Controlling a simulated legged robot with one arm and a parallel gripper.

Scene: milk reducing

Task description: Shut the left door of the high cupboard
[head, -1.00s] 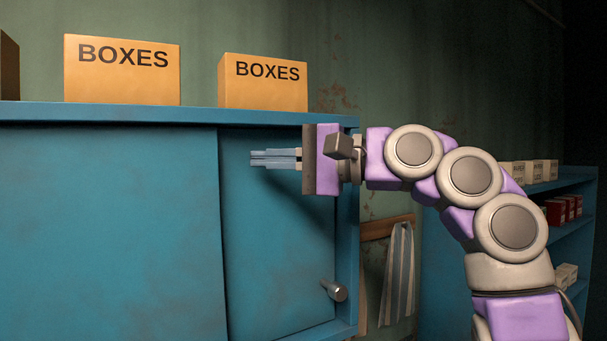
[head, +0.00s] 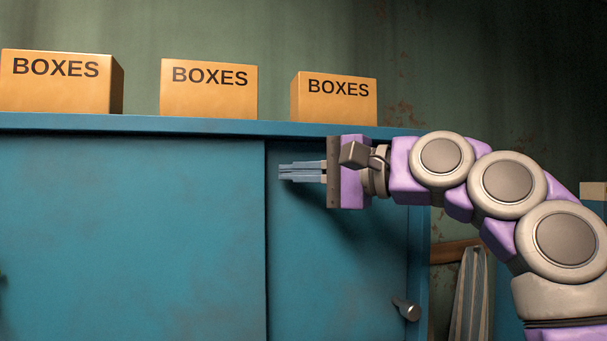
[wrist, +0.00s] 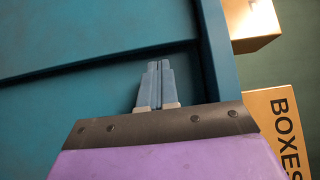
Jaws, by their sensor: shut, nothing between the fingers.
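The high cupboard (head: 200,124) is blue, with two flat panels. The left door (head: 130,230) is wide and stands in front of the recessed right door (head: 335,270), which has a round metal knob (head: 406,308). The left door's right edge is a straight upright line. My gripper (head: 281,172) is shut and empty, just right of that edge near the cupboard's top, pointing left. In the wrist view, my closed fingertips (wrist: 159,65) are close to the left door's edge (wrist: 100,62); I cannot tell whether they touch it.
Several orange boxes (head: 208,90) marked BOXES stand on the cupboard top, above my gripper. The space in front of the left door looks clear.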

